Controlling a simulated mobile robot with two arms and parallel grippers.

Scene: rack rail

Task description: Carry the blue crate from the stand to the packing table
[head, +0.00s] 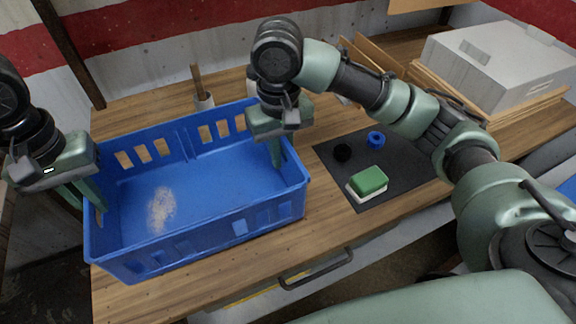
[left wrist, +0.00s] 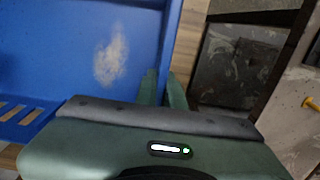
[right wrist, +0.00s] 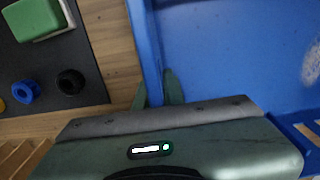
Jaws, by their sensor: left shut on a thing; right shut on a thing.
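The blue crate (head: 215,237) is empty and sits at the left part of a wooden table (head: 330,235), its near edge close to the table's front edge. A pale worn patch marks its floor. My left gripper (head: 98,205) is shut on the crate's left wall; in the left wrist view the fingers (left wrist: 163,90) straddle the blue rim (left wrist: 172,40). My right gripper (head: 277,155) is shut on the right wall; in the right wrist view the fingers (right wrist: 155,92) straddle that rim (right wrist: 148,45). I cannot tell whether the crate touches the tabletop. Which table is the packing table is unclear.
Right of the crate, a dark mat (head: 335,160) holds a green-and-white sponge (head: 368,183), a blue ring (head: 376,139) and a black ring (head: 342,152). A grey box (head: 495,65) stands at the back right. A pot with sticks (head: 203,100) stands behind the crate.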

